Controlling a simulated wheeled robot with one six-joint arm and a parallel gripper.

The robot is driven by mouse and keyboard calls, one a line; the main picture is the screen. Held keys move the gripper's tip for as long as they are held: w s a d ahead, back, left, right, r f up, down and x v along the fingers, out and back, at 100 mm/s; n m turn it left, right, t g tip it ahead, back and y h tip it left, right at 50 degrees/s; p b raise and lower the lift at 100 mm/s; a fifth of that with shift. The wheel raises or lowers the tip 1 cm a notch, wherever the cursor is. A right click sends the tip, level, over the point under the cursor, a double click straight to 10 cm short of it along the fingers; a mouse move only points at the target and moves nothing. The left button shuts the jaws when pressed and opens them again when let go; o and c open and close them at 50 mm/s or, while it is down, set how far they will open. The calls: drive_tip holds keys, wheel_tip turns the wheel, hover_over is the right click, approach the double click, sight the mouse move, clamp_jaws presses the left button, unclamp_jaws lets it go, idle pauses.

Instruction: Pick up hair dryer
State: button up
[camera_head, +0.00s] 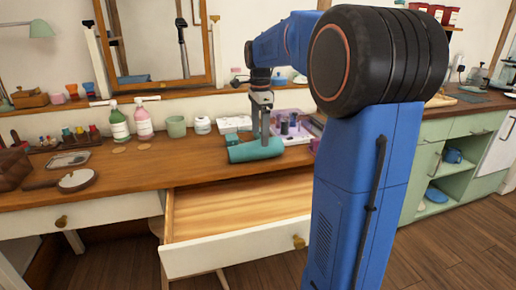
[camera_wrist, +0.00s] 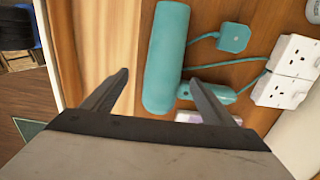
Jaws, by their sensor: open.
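The teal hair dryer (camera_head: 255,149) lies on the wooden dresser top, above the open drawer. In the wrist view its long barrel (camera_wrist: 165,50) runs up and down the picture, and its short handle (camera_wrist: 220,94) points right. My gripper (camera_head: 265,138) reaches down over the dryer in the head view. In the wrist view my gripper (camera_wrist: 158,77) is open, with one finger left of the barrel and the other on its right, partly covering the handle. I cannot tell how far down the fingers are beside the barrel.
A teal cord runs to white sockets (camera_wrist: 297,57), with a teal plug (camera_wrist: 234,37) nearby. The empty drawer (camera_head: 240,208) is pulled out below. Green and pink bottles (camera_head: 143,122) and a green cup (camera_head: 176,126) stand left of the dryer; a purple organizer (camera_head: 290,125) is close on the right.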

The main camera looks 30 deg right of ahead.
sight(251, 143)
drive_tip(key=f, duration=0.3)
drive_tip(key=shift+w+d+f, duration=0.15)
drive_tip(key=shift+w+f, duration=0.1)
drive_tip(key=shift+w, duration=0.1)
drive_tip(key=shift+f, duration=0.7)
drive_tip(key=c, duration=1.5)
drive_tip(key=shift+c, duration=0.2)
